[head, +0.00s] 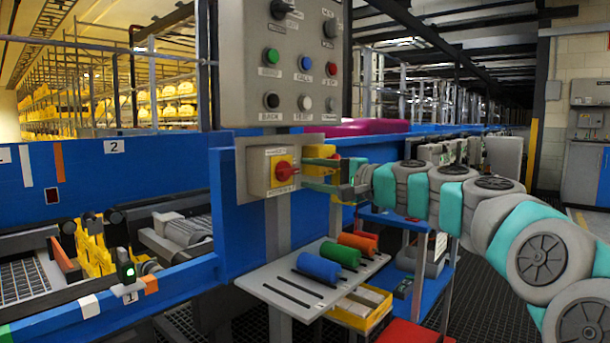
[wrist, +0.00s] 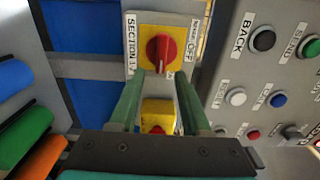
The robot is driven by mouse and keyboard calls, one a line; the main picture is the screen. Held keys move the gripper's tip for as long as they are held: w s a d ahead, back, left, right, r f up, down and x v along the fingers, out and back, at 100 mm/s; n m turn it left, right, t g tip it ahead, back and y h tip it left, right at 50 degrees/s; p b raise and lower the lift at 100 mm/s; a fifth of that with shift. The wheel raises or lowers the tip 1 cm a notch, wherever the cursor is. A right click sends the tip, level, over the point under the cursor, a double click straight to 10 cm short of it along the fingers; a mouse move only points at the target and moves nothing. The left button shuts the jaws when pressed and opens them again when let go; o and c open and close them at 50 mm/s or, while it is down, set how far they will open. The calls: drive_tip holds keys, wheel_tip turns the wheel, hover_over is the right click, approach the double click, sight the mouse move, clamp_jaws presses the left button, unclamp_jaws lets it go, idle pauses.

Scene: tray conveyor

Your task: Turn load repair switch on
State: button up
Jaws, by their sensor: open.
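A red rotary knob (wrist: 158,50) on a yellow plate (wrist: 187,38) sits straight ahead of my gripper in the wrist view. Labels by it seem to read "SECTION 1" and "Repair OFF". In the head view the same red knob (head: 285,171) is on the front of a grey box (head: 258,188). My gripper (head: 309,177) points at it from the right. In the wrist view my gripper (wrist: 160,80) is open and empty, with one fingertip on either side below the knob. Contact cannot be told. A second yellow switch (wrist: 157,110) shows between the fingers, partly hidden.
A grey button panel (head: 285,75) stands above the switch box. A shelf (head: 262,278) below holds blue (head: 318,267), green (head: 340,255) and orange (head: 357,243) cylinders. A blue conveyor frame (head: 100,180) runs along the left.

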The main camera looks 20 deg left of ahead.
drive_tip(key=v, duration=0.5)
drive_tip(key=shift+d, duration=0.15)
drive_tip(key=s+d+f+n+g+h, duration=0.2)
drive_tip(key=s+d+f+h, duration=0.2)
drive_tip(key=s+f, duration=0.7)
drive_tip(key=s+d+f+n+g+h, duration=0.3)
drive_tip(key=s+f+h, duration=0.1)
drive_tip(key=s+f, duration=0.7)
drive_tip(key=s+d+f+g+h, duration=0.1)
drive_tip(key=s+d+f+h, duration=0.3)
drive_tip(key=s+d+f, duration=0.5)
drive_tip(key=s+d+f+g+h, duration=0.2)
drive_tip(key=s+d+f+h, duration=0.2)
drive_tip(key=s+d+f, duration=0.5)
drive_tip(key=s+d, duration=0.2)
drive_tip(key=d, duration=0.3)
drive_tip(key=shift+s+d+f+g+h, duration=0.2)
drive_tip(key=shift+s+f+g+h, duration=0.1)
drive_tip(key=shift+f, duration=0.1)
drive_tip(key=shift+c, duration=0.4)
